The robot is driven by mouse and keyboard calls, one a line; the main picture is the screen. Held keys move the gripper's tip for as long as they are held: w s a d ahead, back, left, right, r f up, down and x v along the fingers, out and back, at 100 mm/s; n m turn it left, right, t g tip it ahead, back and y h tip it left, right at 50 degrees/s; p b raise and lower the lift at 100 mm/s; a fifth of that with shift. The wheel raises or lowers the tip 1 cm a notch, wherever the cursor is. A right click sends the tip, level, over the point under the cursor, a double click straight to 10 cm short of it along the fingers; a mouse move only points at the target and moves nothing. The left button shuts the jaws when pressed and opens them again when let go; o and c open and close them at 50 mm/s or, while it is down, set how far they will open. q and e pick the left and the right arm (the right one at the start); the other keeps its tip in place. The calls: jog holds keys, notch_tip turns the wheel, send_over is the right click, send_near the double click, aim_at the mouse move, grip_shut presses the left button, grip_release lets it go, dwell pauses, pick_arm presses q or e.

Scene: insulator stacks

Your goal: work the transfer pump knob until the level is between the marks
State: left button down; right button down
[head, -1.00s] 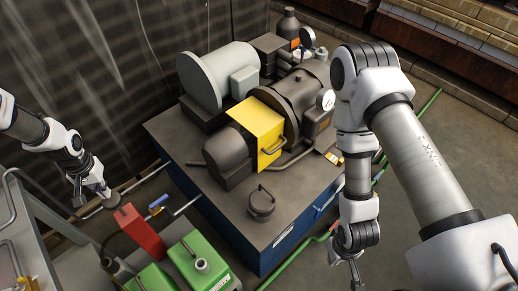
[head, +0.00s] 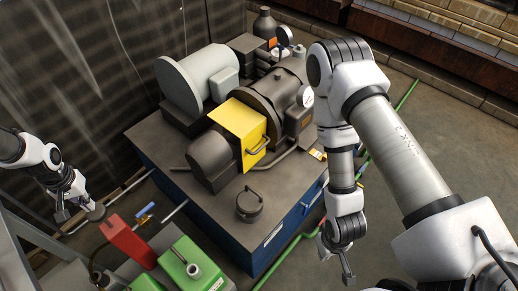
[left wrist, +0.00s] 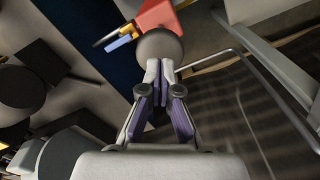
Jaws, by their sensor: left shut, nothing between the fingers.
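My left gripper (head: 68,212) is in the head view at the lower left, beside a grey round knob (head: 97,212) at the end of a red block (head: 127,240). In the left wrist view its fingertips (left wrist: 160,68) are together with nothing between them, and the round knob (left wrist: 160,46) lies just beyond them. I cannot tell whether they touch it. The red block (left wrist: 160,14) shows behind the knob. My right gripper (head: 347,272) hangs at the lower middle right, small and partly hidden, away from the equipment. I cannot make out a level or its marks.
A dark-topped blue tank (head: 248,237) carries motors, a yellow guard (head: 238,122) and a gauge (head: 306,96). Green boxes (head: 186,265) stand beside the red block. A blue-handled valve (head: 145,209) and grey pipes are close to the knob.

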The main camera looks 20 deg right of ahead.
aim_at(95, 211)
pick_arm(q)
jog(key=shift+f+b, duration=1.8)
jog(key=shift+f, duration=1.3)
jog(key=shift+r, duration=0.1)
notch_tip(95, 211, up, 9)
jog(key=p, duration=0.7)
jog(key=shift+p, duration=0.35)
